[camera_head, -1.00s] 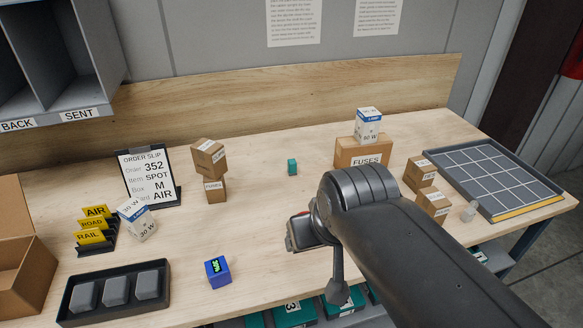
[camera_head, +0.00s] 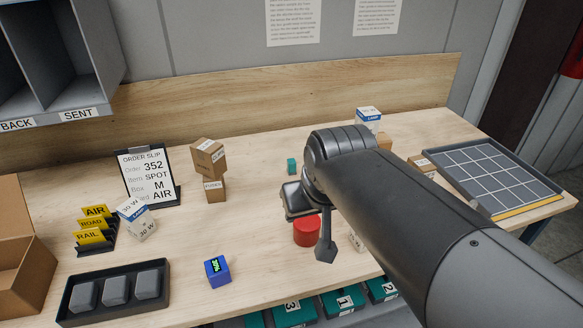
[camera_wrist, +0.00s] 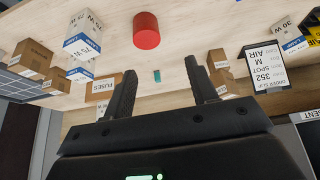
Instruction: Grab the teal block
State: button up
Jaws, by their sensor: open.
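The small teal block (camera_head: 292,165) stands on the bench near the back middle, just beyond my gripper in the head view. In the wrist view the teal block (camera_wrist: 157,76) shows between the two fingers and ahead of them, apart from both. My gripper (camera_wrist: 162,88) is open and empty. In the head view the end of my arm is above the bench, nearer the front than the block, and the fingertips are hard to make out there.
A red cylinder (camera_head: 307,231) stands on the bench in front of the block. Stacked brown boxes (camera_head: 209,170) stand left of it, lamp boxes (camera_head: 368,116) right. An order slip stand (camera_head: 148,178) is further left. A gridded tray (camera_head: 488,172) lies right. Bench around the block is clear.

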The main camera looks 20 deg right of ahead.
jog(key=w+d, duration=0.2)
jog(key=w, duration=1)
send_near(292, 161)
jog(key=shift+m+g, duration=0.3)
jog(key=shift+g, duration=0.2)
jog(key=x, duration=0.5)
jog(key=shift+w, duration=0.1)
jog(key=shift+w+x, duration=0.1)
jog(key=shift+x, duration=1.5)
jog(key=shift+w+x, duration=0.15)
jog(key=shift+x, duration=1.4)
jog(key=shift+r, duration=0.15)
jog(key=shift+c, duration=0.5)
jog(key=c, duration=1)
jog(key=shift+r, duration=0.1)
